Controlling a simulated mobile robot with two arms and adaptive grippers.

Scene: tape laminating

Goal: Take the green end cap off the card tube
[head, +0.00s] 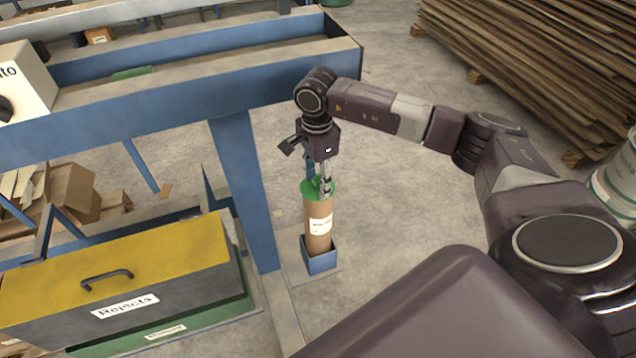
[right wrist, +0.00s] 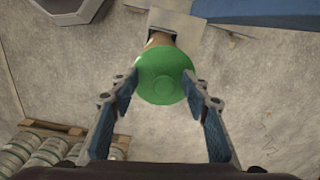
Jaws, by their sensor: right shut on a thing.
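The brown card tube (head: 318,225) stands upright in a blue square holder (head: 321,260) on the floor, with a white label on its side. The green end cap (head: 309,188) sits at the tube's top. My right gripper (head: 322,187) points down from above and is shut on the cap. In the right wrist view, the fingers (right wrist: 164,84) press on the left and right sides of the round green cap (right wrist: 163,76). A little of the brown tube (right wrist: 159,40) shows beyond it; most is hidden under the cap. My left gripper is out of view.
A blue steel frame (head: 240,180) stands left of the tube. A yellow-topped Rejects box (head: 120,268) with a black handle is at lower left. Stacked brown sheets (head: 540,60) lie at upper right. The concrete floor right of the tube is clear.

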